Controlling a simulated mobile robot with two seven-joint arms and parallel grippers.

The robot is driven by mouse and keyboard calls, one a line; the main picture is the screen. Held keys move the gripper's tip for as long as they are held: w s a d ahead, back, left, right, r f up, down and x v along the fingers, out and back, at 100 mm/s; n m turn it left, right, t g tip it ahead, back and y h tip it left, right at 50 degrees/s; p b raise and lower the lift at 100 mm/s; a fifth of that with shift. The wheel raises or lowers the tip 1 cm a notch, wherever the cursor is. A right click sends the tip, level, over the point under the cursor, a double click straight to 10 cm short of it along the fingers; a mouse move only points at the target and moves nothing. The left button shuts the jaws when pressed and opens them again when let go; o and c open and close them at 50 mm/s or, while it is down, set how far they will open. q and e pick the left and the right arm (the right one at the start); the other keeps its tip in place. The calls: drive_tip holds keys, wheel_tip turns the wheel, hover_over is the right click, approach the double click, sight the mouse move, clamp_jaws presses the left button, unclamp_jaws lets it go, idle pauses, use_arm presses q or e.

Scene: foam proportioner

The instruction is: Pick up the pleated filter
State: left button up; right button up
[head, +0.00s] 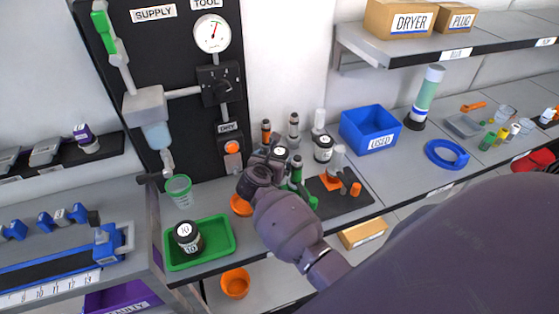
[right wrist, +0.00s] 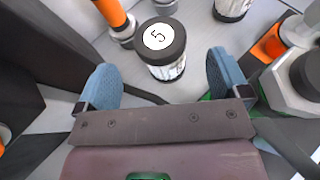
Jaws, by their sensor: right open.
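I cannot tell for certain which thing is the pleated filter. A white-topped part on an orange base (head: 331,181) stands on the dark mat (head: 345,203) right of my right gripper. My right gripper (head: 265,163) is over the middle of the bench, open and empty. In the right wrist view its blue fingertips (right wrist: 164,75) are spread apart. A black-lidded jar marked 5 (right wrist: 163,45) stands just beyond the gap, not gripped; it also shows in the head view (head: 280,152). My left gripper is not in view.
Several upright bottles, one orange-topped (head: 266,130), stand close behind the gripper. A second dark-lidded jar (head: 323,148) is to the right. A green tray (head: 212,263) holds a jar marked 10 (head: 187,236). A blue USED bin (head: 368,127) stands behind the mat.

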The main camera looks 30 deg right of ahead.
sight(277, 156)
drive_tip(key=shift+x, duration=2.55)
drive_tip(key=shift+c, duration=0.4)
drive_tip(key=c, duration=1)
